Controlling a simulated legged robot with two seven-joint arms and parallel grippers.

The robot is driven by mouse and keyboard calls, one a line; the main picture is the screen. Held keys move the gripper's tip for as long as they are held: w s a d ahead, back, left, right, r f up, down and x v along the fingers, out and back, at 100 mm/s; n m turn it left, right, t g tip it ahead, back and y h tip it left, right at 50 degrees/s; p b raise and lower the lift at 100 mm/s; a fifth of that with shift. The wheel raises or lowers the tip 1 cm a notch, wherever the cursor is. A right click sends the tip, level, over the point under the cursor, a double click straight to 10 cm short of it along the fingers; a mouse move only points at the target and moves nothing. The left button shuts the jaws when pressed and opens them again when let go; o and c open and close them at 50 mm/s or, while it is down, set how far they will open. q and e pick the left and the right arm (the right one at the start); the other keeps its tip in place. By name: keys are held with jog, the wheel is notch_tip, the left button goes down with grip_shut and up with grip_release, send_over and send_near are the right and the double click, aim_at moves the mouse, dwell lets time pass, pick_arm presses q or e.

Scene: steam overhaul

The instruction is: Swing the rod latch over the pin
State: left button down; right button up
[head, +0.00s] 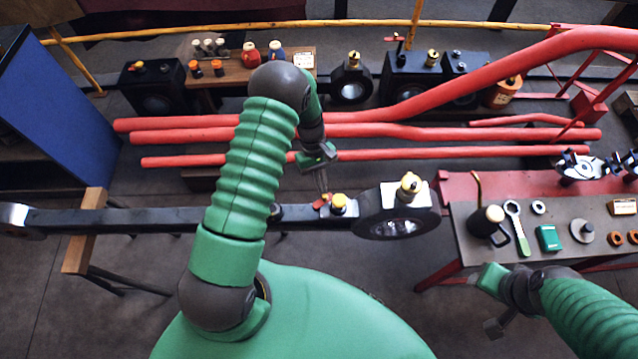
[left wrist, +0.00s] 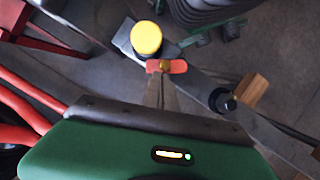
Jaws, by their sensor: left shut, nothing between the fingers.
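The long dark rod (head: 130,220) lies level across the head view, with a round ringed end (head: 397,225) at its right. A small red latch (head: 321,203) with a brass pivot sits on the rod beside a yellow-capped fitting (head: 339,204). In the left wrist view the red latch (left wrist: 168,66) lies crosswise just below the yellow cap (left wrist: 146,40). My left gripper (head: 323,188) is shut and empty, its tips right at the latch; I cannot tell whether they touch. I cannot tell which part is the pin. My right gripper (head: 496,325) hangs at lower right, its fingers unclear.
Red pipes (head: 370,131) run behind the rod, below my left forearm. A wooden trestle (head: 78,255) supports the rod at left. A bench (head: 465,250) at right carries an oil can (head: 485,221), a wrench (head: 517,228) and small parts. A blue panel (head: 60,110) stands at far left.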

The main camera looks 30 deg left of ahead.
pick_arm(q)
jog(key=shift+d+m+g+y, duration=0.3)
jog(key=shift+d+m+y, duration=0.15)
jog(key=shift+m, duration=0.9)
jog(key=shift+d+m+g+y, duration=0.3)
jog(key=shift+d+m+y, duration=0.1)
jog(key=shift+m, duration=0.9)
jog(key=shift+d+m+g+y, duration=0.35)
jog(key=shift+d+m, duration=0.1)
jog(key=shift+m, duration=0.9)
